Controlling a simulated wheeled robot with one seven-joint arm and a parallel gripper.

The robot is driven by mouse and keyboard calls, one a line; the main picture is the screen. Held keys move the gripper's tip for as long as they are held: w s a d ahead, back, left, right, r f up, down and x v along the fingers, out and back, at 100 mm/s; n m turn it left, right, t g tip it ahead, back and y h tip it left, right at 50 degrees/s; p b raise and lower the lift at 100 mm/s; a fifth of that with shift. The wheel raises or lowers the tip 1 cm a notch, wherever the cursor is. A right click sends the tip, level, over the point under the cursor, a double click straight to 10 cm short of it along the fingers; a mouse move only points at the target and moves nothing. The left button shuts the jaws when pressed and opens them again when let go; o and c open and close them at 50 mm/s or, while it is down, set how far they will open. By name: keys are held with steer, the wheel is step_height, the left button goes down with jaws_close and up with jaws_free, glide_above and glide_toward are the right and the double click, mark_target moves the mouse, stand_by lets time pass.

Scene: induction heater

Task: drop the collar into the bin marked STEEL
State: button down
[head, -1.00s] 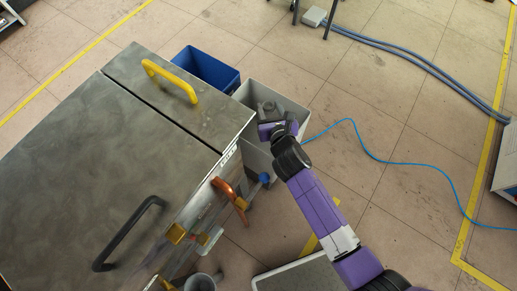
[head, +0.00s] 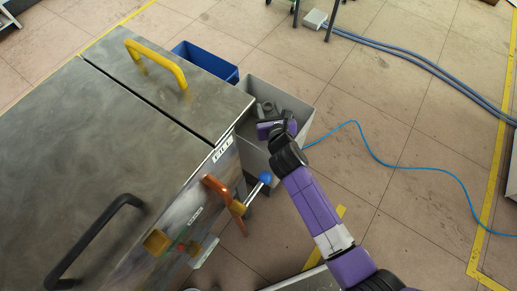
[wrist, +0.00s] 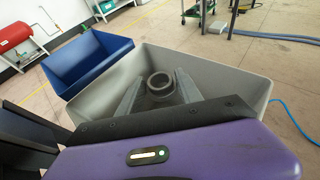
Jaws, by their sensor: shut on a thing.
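The collar (wrist: 160,84) is a dark grey ring, seen in the wrist view between the two fingers of my gripper (wrist: 160,92). My gripper is shut on it and holds it over the opening of a grey bin (wrist: 240,78). In the head view my gripper (head: 267,107) is at the mouth of that grey bin (head: 298,94), and the collar is too small to make out clearly. A blue bin (wrist: 90,62) stands beside the grey one, and it also shows in the head view (head: 208,62). No STEEL marking is readable on either bin.
A metal cabinet (head: 110,140) with a yellow handle (head: 158,65) and a black handle (head: 92,240) stands to the left, close to my arm. An orange lever (head: 225,200) and a blue knob (head: 265,177) stick out from its side. A blue cable (head: 400,163) lies on open floor at right.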

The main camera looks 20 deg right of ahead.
steer(key=shift+f, duration=0.45)
steer(key=c, duration=0.7)
jaws_free()
steer(key=p+v, duration=0.1)
steer(key=v, duration=0.6)
steer(key=shift+s+r+p, duration=0.15)
steer(key=shift+s+p, duration=0.2)
steer(key=shift+p, duration=0.05)
steer(key=shift+a, duration=0.1)
